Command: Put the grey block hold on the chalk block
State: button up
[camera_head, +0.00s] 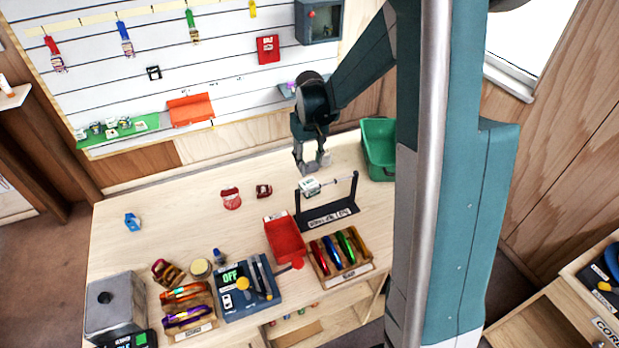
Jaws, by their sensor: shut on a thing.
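My gripper (311,168) is over the back right part of the table, pointing down. It is shut on a small grey piece, which looks like the grey block hold (324,158), partly hidden by the fingers. A small white block with a dark label, probably the chalk block (309,187), shows just below the gripper, by the left end of the black bar stand. The held piece appears above and apart from it, but the exact gap cannot be told.
The black bar stand (328,217) is close by the white block. A green bin (379,148) stands to the right, and a red tray (285,240) in front. Two small red items (231,198) lie to the left. The table's back left is mostly clear.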

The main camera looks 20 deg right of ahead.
aim_at(309, 183)
jog(key=shift+f, duration=1.3)
jog(key=shift+f, duration=2.1)
jog(key=shift+f, duration=0.15)
jog(key=o, duration=0.9)
jog(key=shift+r, duration=0.2)
jog(key=shift+r, duration=6)
